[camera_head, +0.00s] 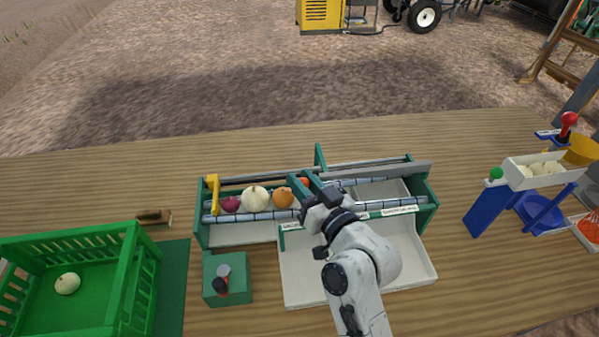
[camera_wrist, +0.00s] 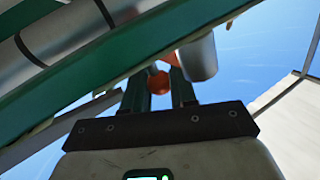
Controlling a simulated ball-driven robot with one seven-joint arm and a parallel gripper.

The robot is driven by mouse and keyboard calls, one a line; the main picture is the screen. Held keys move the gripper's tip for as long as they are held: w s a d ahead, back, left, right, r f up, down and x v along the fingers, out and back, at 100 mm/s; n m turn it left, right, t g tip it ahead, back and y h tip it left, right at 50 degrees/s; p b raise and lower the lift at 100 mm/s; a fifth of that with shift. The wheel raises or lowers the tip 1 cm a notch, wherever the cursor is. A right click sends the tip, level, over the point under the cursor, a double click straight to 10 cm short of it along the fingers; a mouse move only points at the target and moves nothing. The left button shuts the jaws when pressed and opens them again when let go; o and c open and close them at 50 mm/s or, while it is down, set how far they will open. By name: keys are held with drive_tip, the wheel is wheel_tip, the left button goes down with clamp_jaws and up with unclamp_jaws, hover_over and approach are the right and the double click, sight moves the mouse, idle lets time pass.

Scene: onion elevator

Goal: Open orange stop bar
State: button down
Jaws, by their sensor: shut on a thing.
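An orange part (camera_head: 304,182), which looks like the stop bar's end, shows at the middle of the green roller elevator, mostly hidden by my gripper. My gripper (camera_head: 307,184) reaches over the elevator's front rail from the front right, shut with its fingers around this part. In the wrist view, an orange piece (camera_wrist: 158,83) sits between the two dark green fingers, close against them. How far the bar is turned cannot be told. A purple onion (camera_head: 230,204), a white onion (camera_head: 255,197) and an orange onion (camera_head: 283,198) lie in a row left of my gripper.
A yellow lever (camera_head: 213,192) stands at the elevator's left end. White trays (camera_head: 305,285) are in front. A green box with a joystick (camera_head: 228,279) and a green crate (camera_head: 128,281) stand left. A blue stand (camera_head: 488,207) is at right.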

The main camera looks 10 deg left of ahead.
drive_tip(key=shift+d+r+m+t+h+p, duration=0.1)
drive_tip(key=shift+d+m+t+h+p, duration=0.25)
drive_tip(key=shift+p, duration=0.55)
drive_tip(key=shift+h, duration=0.35)
drive_tip(key=c, duration=0.9)
unclamp_jaws()
drive_tip(key=shift+c, duration=0.2)
